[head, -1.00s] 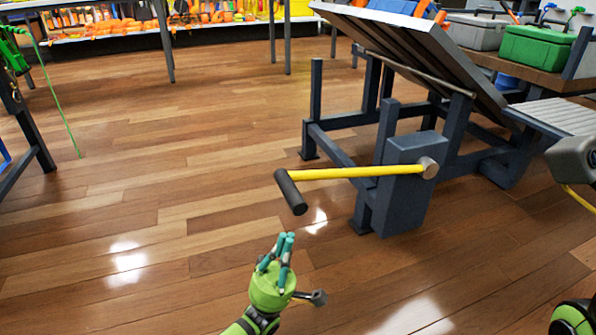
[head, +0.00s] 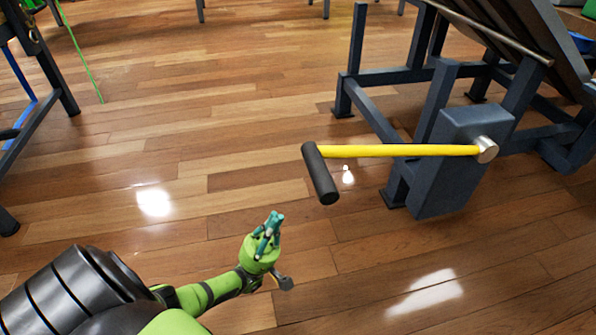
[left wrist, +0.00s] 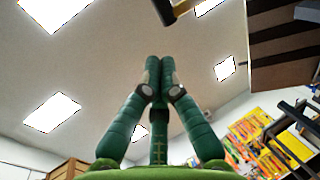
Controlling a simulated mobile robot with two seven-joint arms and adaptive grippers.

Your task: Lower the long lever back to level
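The long lever (head: 400,151) is a yellow bar with a black cross handle (head: 320,174) at its free left end. Its right end joins a silver pivot (head: 487,149) on a dark blue-grey box. The bar looks close to horizontal in the head view. My left gripper (head: 270,224) is below and left of the handle, apart from it, fingers pointing up. In the left wrist view its fingertips (left wrist: 160,63) are together with nothing seen between them. The black handle (left wrist: 164,10) and a bit of yellow bar show at that view's top edge. My right gripper is out of view.
The box (head: 458,160) belongs to a dark metal frame carrying a tilted panel (head: 540,40) at the upper right. A dark table leg (head: 52,70) stands at the left. The wooden floor around the handle is open.

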